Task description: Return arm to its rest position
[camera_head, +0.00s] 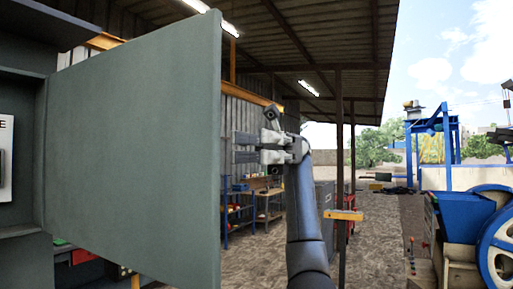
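My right arm (305,220) rises from the bottom of the head view, dark blue and bent at the wrist. Its gripper (241,147) points left, with two dark fingers spread apart and nothing visible between them. The fingertips are just right of the free edge of a large grey-green cabinet door (140,150), which stands open. I cannot tell whether they touch it. My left gripper is not in view.
The grey cabinet (22,120) stands at the far left. Blue-legged workbenches (240,212) stand behind under a shed roof. A blue machine with a big wheel (497,250) stands at right. Gravel ground (375,245) lies open between.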

